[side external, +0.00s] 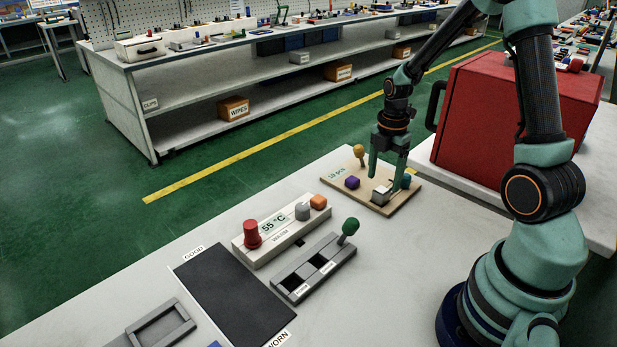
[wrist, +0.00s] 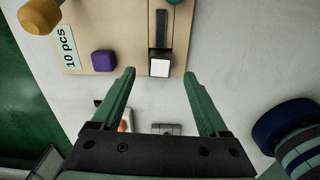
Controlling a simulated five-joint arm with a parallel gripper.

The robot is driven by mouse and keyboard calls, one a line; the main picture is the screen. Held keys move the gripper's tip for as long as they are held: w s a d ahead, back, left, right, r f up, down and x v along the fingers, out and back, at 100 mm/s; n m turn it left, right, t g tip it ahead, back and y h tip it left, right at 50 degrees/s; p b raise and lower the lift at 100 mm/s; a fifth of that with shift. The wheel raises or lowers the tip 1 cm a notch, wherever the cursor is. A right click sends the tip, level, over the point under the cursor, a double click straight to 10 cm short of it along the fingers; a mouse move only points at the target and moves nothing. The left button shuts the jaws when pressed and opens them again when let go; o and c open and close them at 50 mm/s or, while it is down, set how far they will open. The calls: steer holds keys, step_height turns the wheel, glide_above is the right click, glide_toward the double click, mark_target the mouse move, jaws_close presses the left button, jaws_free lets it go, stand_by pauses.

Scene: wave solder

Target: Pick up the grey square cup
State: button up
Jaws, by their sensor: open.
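The grey square cup (side external: 380,196) shows as a small square block with a pale top face, on the wooden board (side external: 385,208). In the wrist view the cup (wrist: 160,67) sits centred between the fingertips, with a clear gap on each side. My gripper (side external: 386,178) points down over the cup, and its fingers are apart. In the wrist view my gripper (wrist: 159,73) is open and empty. I cannot tell how far the fingertips are above the board.
A purple block (side external: 352,182), a yellow knob (side external: 359,151) and a blue-teal knob (side external: 406,181) are on the board near the cup. A red box (side external: 510,115) stands behind. A heater unit (side external: 283,238) and a grey slotted holder (side external: 312,268) are in front.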

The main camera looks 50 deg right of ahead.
mark_target(382, 190)
steer(key=shift+f, duration=1.95)
jaws_close()
